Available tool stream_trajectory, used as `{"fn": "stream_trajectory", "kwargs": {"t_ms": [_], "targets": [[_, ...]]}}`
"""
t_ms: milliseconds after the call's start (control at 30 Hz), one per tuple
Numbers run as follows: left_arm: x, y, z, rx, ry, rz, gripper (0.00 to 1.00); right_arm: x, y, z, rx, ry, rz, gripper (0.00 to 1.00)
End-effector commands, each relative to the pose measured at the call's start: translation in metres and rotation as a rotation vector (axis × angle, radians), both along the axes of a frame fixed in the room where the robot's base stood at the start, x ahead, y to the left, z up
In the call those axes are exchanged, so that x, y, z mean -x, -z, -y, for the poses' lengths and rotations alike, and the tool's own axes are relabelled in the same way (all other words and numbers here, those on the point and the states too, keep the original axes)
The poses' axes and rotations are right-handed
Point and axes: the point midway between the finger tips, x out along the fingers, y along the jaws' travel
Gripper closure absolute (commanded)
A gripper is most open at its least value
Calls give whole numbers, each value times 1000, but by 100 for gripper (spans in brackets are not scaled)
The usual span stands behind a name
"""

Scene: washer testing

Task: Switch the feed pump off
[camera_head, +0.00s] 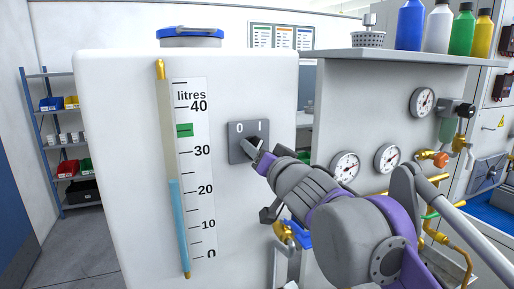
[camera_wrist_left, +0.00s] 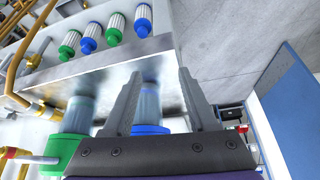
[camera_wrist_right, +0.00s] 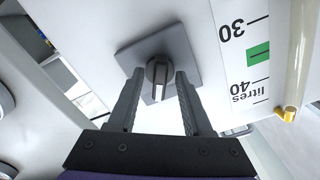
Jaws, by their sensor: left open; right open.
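A grey switch plate (camera_head: 236,150) marked 0 and I is on the front of the white tank (camera_head: 115,140). In the right wrist view its grey rotary knob (camera_wrist_right: 159,72) lies between the fingertips of my right gripper (camera_wrist_right: 160,78), which is open. Contact with the knob cannot be told. In the head view my right gripper (camera_head: 257,156) hides part of the knob, so its setting is unclear. My left gripper (camera_wrist_left: 159,75) is open and empty in the left wrist view, above clear cylinders with blue and green fittings; it is out of the head view.
The tank's level tube (camera_head: 179,220) holds blue liquid to a little above 20 litres; a green mark (camera_head: 185,130) is near 35. Gauges (camera_head: 387,158) and brass pipes stand to the right. Bottles (camera_head: 437,28) stand on the shelf above. A blue rack (camera_head: 47,135) is at the left.

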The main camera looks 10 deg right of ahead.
Motion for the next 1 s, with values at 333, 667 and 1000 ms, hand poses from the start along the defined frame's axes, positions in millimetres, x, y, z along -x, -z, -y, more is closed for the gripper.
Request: {"fn": "stream_trajectory", "kwargs": {"t_ms": [333, 667, 1000], "targets": [[0, 0, 0, 0, 0, 0, 42, -1, 1, 0, 0, 1, 0, 63], [0, 0, 0, 0, 0, 0, 42, -1, 0, 0, 0, 1, 0, 100], [0, -1, 0, 0, 0, 1, 42, -1, 0, 0, 26, 0, 5, 100]]}}
